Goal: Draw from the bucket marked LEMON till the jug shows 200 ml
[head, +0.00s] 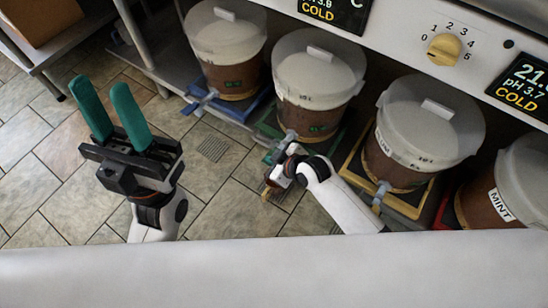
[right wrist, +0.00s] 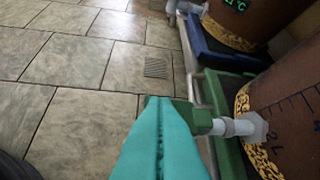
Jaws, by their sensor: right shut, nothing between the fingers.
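No label that I can read says LEMON, and no jug shows. The second bucket (head: 318,85) stands on a green tray, with its tap (head: 283,145) facing the floor. The third bucket (head: 420,130) has a white label too small to read. My left gripper (head: 100,86) is open and empty above the floor, far from the buckets. My right gripper (head: 273,184) is low in front of the second bucket. In the right wrist view its teal fingers (right wrist: 160,140) are shut and empty beside a grey tap (right wrist: 238,127) with a green part (right wrist: 196,117); contact is unclear.
The first bucket (head: 226,45) stands on a blue tray at the back. A bucket marked MINT (head: 500,205) is at the right edge. A white panel with a yellow dial (head: 444,50) overhangs the buckets.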

